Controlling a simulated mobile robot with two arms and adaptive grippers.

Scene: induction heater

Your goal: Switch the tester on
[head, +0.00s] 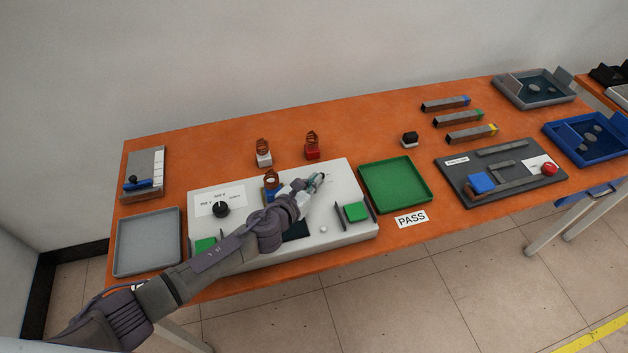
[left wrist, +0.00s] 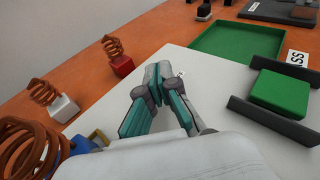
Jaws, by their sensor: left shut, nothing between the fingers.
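The tester, a white flat box (head: 345,185), lies at the front of the orange table. It has a black dial (head: 221,210) on a labelled panel and a green block (head: 355,211) between dark rails. The green block also shows in the left wrist view (left wrist: 281,92). My left gripper (head: 319,178) is over the far right part of the box, fingers together and empty. In the left wrist view the fingertips (left wrist: 160,74) are close to a small mark on the white top. I cannot tell if they touch it. The arm hides part of the box. My right gripper is not seen.
A blue-based copper coil (head: 271,183) stands on the box beside my arm. White-based (head: 263,153) and red-based (head: 312,147) coils stand behind it. A green tray (head: 428,203) is right of the box, a grey tray (head: 147,262) left. A dark board (head: 520,189) lies farther right.

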